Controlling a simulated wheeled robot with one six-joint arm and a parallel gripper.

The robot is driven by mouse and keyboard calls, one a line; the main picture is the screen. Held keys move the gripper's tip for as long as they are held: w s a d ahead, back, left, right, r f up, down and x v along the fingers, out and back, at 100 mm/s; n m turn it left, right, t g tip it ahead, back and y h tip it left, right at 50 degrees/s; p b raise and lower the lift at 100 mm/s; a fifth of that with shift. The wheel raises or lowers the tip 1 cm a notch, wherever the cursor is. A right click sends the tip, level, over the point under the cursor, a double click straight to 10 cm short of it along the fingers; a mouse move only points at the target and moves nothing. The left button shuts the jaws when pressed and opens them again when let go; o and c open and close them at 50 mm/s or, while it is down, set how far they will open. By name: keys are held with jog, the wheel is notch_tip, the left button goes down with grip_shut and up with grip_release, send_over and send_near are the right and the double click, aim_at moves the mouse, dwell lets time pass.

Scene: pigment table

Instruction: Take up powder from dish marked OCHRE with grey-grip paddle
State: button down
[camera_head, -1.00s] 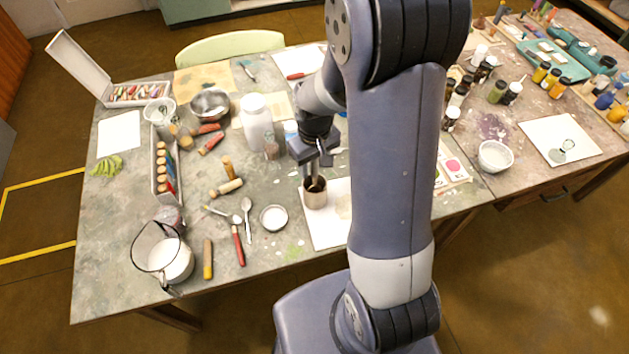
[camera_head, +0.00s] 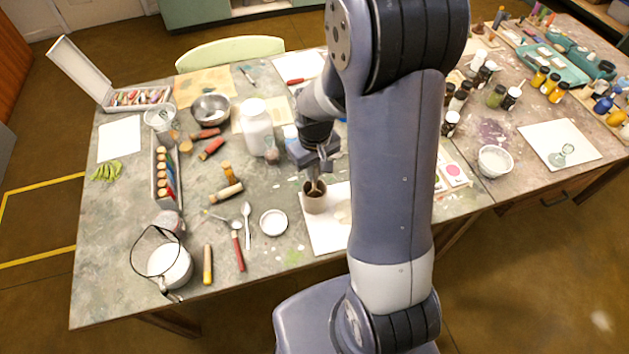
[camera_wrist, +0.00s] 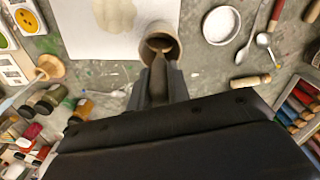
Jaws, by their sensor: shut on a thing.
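My gripper (camera_head: 317,165) is shut on a slim tool, which I take for the grey-grip paddle (camera_wrist: 158,72); its grip looks dull grey-brown between my fingers in the wrist view. The tool points down, and its far end is inside the mouth of a beige round pot (camera_head: 314,203). The pot stands upright on the left part of a white sheet (camera_head: 325,236). It also shows in the wrist view (camera_wrist: 174,36), with a brown inside. No OCHRE mark is readable, and I cannot tell whether powder is on the paddle.
A small white dish (camera_head: 273,222), a metal spoon (camera_head: 247,224) and a red-handled tool (camera_head: 238,250) lie left of the pot. A white jar (camera_head: 257,130) stands behind it. Bare tabletop lies in front of the white dish.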

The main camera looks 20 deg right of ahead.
jog(key=shift+r, duration=0.15)
notch_tip(320, 180, up, 10)
jog(key=shift+f+b, duration=0.1)
jog(key=shift+b, duration=0.35)
jog(key=c, duration=1.9)
grip_release()
jog(key=shift+c, duration=0.9)
